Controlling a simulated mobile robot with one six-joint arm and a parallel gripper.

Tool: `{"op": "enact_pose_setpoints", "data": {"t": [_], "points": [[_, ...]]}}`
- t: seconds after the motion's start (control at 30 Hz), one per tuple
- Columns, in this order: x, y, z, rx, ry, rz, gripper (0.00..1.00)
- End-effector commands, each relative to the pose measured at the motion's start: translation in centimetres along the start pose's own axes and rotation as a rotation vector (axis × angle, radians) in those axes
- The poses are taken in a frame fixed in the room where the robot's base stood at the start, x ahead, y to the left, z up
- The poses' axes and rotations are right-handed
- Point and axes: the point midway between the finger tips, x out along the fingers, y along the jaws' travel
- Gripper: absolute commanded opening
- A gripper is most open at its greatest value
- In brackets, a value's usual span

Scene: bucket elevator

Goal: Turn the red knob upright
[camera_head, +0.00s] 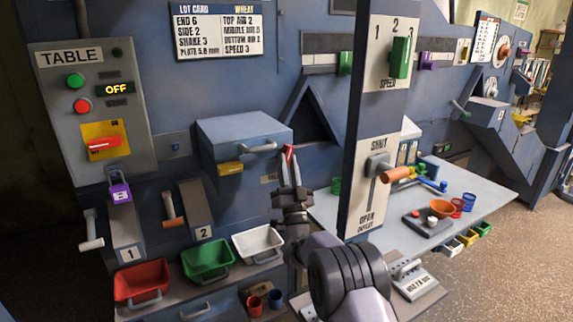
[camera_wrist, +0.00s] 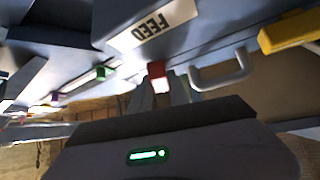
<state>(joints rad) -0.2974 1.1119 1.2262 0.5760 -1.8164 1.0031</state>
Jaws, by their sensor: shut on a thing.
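A small red knob (camera_head: 289,151) shows at the right end of the blue-grey box with a grey handle. In the wrist view the red knob (camera_wrist: 156,70) is at my fingertips, just below the FEED label (camera_wrist: 152,26). My gripper (camera_head: 290,168) points up at it with its fingers close together. In the wrist view my gripper (camera_wrist: 163,88) is shut on the red knob, which its fingers partly hide. The knob looks slightly tilted in the head view. Another red handle (camera_head: 103,143) lies nearly level on a yellow plate of the TABLE panel, away from my gripper.
The blue-grey box (camera_head: 240,130) is just left of my gripper. Red, green and white bins (camera_head: 258,243) sit below. A table (camera_head: 470,185) with bowls stands at right.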

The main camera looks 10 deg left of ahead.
Motion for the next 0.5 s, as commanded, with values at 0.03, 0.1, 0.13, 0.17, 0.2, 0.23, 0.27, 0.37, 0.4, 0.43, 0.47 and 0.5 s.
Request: {"op": "enact_pose_setpoints", "data": {"t": [0.03, 0.1, 0.13, 0.17, 0.2, 0.23, 0.27, 0.37, 0.4, 0.43, 0.47, 0.5], "points": [[-0.02, 0.13, 0.0, -0.022, 0.0, -0.02, 0.0], [-0.03, 0.23, -0.01, -0.05, 0.0, -0.048, 0.0], [-0.02, 0.26, -0.02, -0.06, 0.001, -0.058, 0.0], [-0.02, 0.25, 0.0, -0.071, 0.0, -0.069, 0.0], [-0.01, 0.26, -0.01, -0.083, 0.0, -0.081, 0.0], [0.01, 0.27, -0.02, -0.091, 0.0, -0.09, 0.0], [0.02, 0.27, -0.03, -0.099, 0.0, -0.098, 0.0], [0.02, 0.35, -0.04, -0.12, 0.0, -0.119, 0.0], [0.01, 0.35, -0.03, -0.126, 0.0, -0.125, 0.0], [0.01, 0.35, -0.02, -0.13, 0.0, -0.129, 0.0], [0.02, 0.36, -0.03, -0.134, 0.0, -0.132, 0.0], [0.02, 0.36, -0.03, -0.138, 0.0, -0.136, 0.0]]}}
